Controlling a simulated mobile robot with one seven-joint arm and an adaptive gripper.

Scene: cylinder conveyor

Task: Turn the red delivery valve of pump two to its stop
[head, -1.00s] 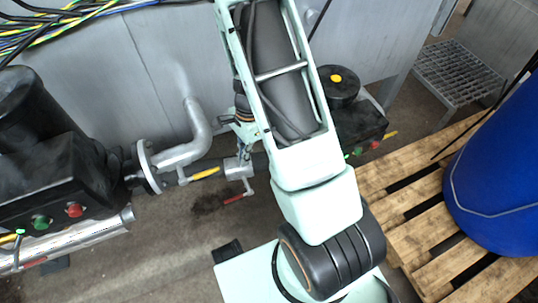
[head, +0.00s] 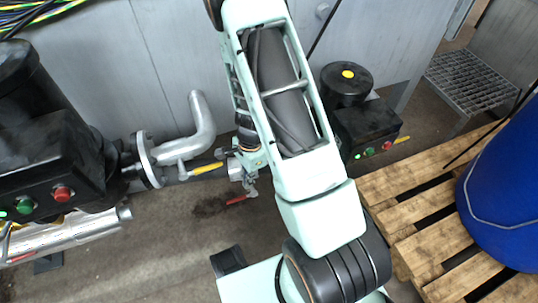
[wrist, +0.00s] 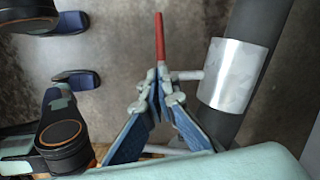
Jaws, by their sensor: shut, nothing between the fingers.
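A red valve handle (head: 238,199) sticks out low beside the pipe, below a yellow handle (head: 207,169), between the two black pumps. In the wrist view the red handle (wrist: 160,38) points away, just beyond my fingertips. My gripper (wrist: 160,82) is shut at the near end of the handle, with nothing seen between the fingers; I cannot tell whether they touch it. In the head view my gripper (head: 251,187) is small and partly hidden by my arm. No pump number is legible.
The left pump (head: 50,165) carries green and red buttons. The right pump (head: 367,130) stands behind my arm. A wooden pallet (head: 440,250) with a blue drum (head: 505,185) is at right. A grey pipe (wrist: 258,50) with a silver collar (wrist: 233,75) runs close beside my gripper.

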